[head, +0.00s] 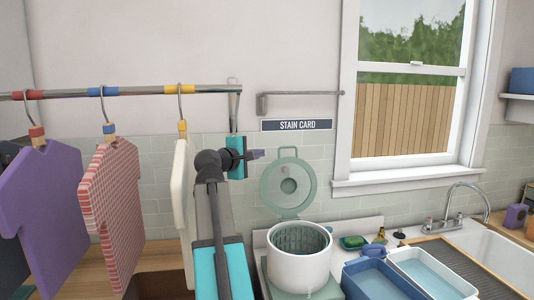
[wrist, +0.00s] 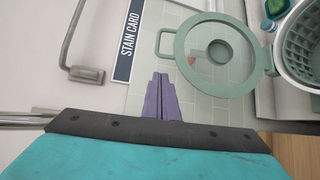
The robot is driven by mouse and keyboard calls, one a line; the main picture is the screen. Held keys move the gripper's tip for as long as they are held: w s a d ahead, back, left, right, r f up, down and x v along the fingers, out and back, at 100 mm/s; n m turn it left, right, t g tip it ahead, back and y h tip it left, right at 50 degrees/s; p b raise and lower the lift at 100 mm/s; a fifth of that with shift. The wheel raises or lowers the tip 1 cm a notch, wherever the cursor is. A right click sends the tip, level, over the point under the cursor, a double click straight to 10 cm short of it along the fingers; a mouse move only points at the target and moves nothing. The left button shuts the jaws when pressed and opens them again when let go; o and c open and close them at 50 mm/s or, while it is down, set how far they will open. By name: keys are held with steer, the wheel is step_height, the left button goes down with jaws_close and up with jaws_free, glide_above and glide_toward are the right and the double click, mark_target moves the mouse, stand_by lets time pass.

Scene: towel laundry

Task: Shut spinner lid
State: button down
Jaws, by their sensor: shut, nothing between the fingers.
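The spinner (head: 299,269) is a white round tub with a ribbed basket inside, standing on the counter. Its green-rimmed lid (head: 288,185) is open and stands upright behind the tub, with a loop handle at its top. In the wrist view the lid (wrist: 215,55) lies right of centre and the tub's basket (wrist: 301,45) is at the right edge. My gripper (head: 257,154) has purple fingers and is above and left of the lid, apart from it. In the wrist view my gripper (wrist: 160,84) is shut and empty, below and left of the lid.
Shirts, including a checked one (head: 113,205), hang from a rail (head: 135,92) at left. A stain card sign (head: 296,125) and a wall bracket (head: 300,95) are above the lid. Blue (head: 350,283) and white (head: 462,289) tubs, a tap (head: 455,205) and a sink are right.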

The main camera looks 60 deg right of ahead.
steer(key=p, duration=0.3)
glide_above(270, 166)
steer(key=shift+f, duration=0.45)
steer(key=shift+d+f, duration=0.2)
steer(key=shift+d, duration=0.5)
